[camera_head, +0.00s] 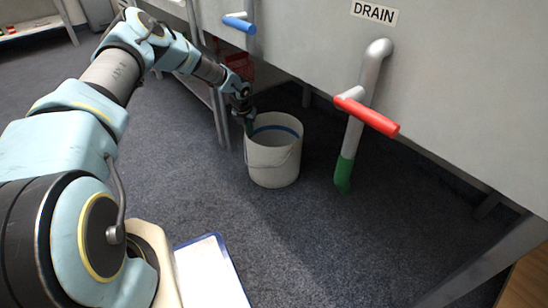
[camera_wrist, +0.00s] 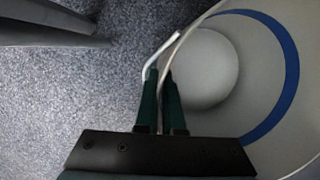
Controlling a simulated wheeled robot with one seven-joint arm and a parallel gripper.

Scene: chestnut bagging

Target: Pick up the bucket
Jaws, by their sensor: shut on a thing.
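The bucket (camera_head: 272,160) is off-white with a blue band inside near its rim. It stands upright, apparently on the grey carpet, under the large sink-like tank, left of the drain pipe. My gripper (camera_head: 248,125) is at the bucket's left rim. In the wrist view the bucket (camera_wrist: 262,85) fills the right side, and its round bottom shows inside. The dark green fingers of my gripper (camera_wrist: 161,80) are shut on the bucket's rim, with the pale wire handle running close by the fingertips. The far outside of the bucket is hidden.
A drain pipe (camera_head: 353,140) with a red handle (camera_head: 370,116) and green lower end hangs right of the bucket. A blue handle (camera_head: 240,23) sticks out above. Metal legs (camera_head: 220,118) stand close to the left. The carpet in front is clear except a white board (camera_head: 210,272).

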